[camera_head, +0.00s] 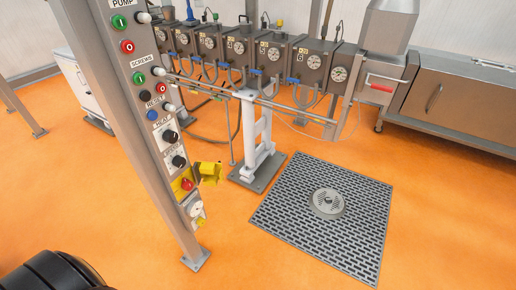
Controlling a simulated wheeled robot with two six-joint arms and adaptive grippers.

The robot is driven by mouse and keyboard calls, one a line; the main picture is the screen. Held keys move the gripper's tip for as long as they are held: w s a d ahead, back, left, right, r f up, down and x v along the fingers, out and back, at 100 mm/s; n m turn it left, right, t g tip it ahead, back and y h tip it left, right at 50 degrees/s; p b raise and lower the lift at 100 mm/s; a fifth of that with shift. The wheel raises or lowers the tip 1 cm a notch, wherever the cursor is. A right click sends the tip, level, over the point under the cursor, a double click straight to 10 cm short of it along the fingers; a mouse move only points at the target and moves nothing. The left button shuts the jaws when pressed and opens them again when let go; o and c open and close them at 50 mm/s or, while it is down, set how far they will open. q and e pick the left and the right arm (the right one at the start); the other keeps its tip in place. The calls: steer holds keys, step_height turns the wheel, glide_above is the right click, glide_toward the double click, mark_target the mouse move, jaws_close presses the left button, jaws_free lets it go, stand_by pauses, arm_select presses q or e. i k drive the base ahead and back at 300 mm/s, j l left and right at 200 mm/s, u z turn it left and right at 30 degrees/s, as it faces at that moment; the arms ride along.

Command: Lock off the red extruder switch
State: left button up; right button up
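A red knob (187,184) sits on a yellow plate low on the slanting grey control post (150,140); it looks like the red switch, but its label is too small to read. A yellow hinged-looking piece (209,173) sticks out to the right of the post beside the knob and does not cover it. Below the knob is a pale round fitting (194,208) with a small yellow part; its details are unclear. No lock or tag can be made out for certain. Neither of my grippers is in view.
Green, red, black and blue buttons line the post above. A row of grey extruder barrel blocks (235,50) with gauges stands behind, on a white support (255,135). A steel cabinet (460,100) is at right. A grey floor grate (290,210) lies in open orange floor.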

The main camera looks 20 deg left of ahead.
mark_target(186, 185)
steer(key=i+u, duration=0.25)
steer(key=i, duration=0.2)
steer(key=i+l+u, duration=0.2)
steer(key=i, duration=0.2)
steer(key=i+l+u, duration=0.25)
steer(key=i, duration=0.2)
steer(key=i+u, duration=0.2)
steer(key=u, duration=0.3)
steer(key=i+l+u, duration=0.15)
steer(key=u, duration=0.3)
steer(key=i+l+u, duration=0.15)
steer(key=u, duration=0.35)
steer(key=i+l+u, duration=0.15)
steer(key=u, duration=0.3)
steer(key=l+u, duration=0.35)
steer(key=u, duration=0.15)
steer(key=i+l+u, duration=0.1)
steer(key=l+u, duration=1)
steer(key=k+j, duration=0.05)
